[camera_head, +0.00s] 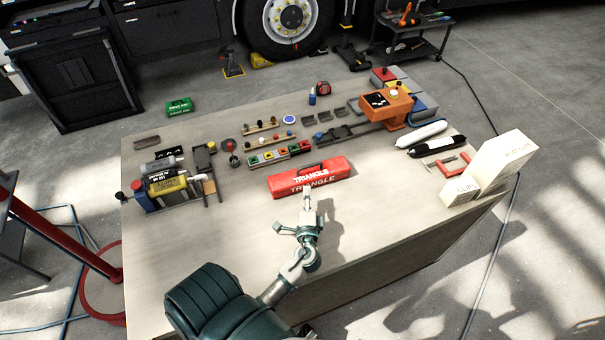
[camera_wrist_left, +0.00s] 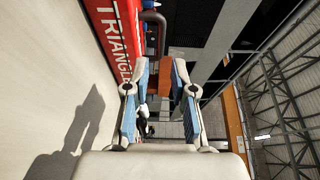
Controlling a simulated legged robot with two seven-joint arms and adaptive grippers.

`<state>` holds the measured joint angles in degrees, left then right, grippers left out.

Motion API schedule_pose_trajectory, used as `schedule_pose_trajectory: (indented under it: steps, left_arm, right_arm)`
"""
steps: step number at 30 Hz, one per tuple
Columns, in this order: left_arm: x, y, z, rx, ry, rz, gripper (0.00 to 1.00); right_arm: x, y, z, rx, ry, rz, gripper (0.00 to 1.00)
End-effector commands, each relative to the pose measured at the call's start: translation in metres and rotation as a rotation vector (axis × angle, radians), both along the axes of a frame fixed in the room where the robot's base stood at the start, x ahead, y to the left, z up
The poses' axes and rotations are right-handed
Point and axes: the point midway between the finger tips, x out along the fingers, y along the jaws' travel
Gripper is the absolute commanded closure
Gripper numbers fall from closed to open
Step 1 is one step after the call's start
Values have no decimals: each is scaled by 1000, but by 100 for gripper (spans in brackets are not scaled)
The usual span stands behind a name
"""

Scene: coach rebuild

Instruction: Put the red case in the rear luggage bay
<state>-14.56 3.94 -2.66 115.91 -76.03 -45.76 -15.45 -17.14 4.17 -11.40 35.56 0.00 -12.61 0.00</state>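In the left wrist view the red case (camera_wrist_left: 112,35) is at upper left, with the dark handle (camera_wrist_left: 154,17) beyond the fingertips. My left gripper (camera_head: 307,190) is at the near side of the case. Its two fingers (camera_wrist_left: 160,72) are apart with nothing held between them; contact with the case cannot be told. My right gripper is not in view. The rear luggage bay cannot be clearly identified.
The table (camera_head: 400,215) has clear room in front of the case. Behind it are small coloured parts (camera_head: 280,153) and an orange box (camera_head: 386,105). A coach wheel (camera_head: 290,18) and black cabinet-like panel (camera_head: 75,80) are behind.

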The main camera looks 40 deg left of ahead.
Motion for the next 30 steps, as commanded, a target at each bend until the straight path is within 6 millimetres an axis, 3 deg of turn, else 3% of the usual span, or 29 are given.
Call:
schedule_pose_trajectory:
  steps: [4,9,20,24,30]
  left_arm:
    - [29,21,5,5,-1,1,75]
    - [52,43,2,1,-2,0,75]
    - [82,72,-2,-2,1,0,75]
    - [96,82,-3,-1,-1,0,75]
    - [100,83,-4,-1,0,-1,75]
  right_arm:
    - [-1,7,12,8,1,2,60]
    - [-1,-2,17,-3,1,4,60]
    - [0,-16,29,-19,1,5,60]
    - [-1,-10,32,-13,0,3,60]
    - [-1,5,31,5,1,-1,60]
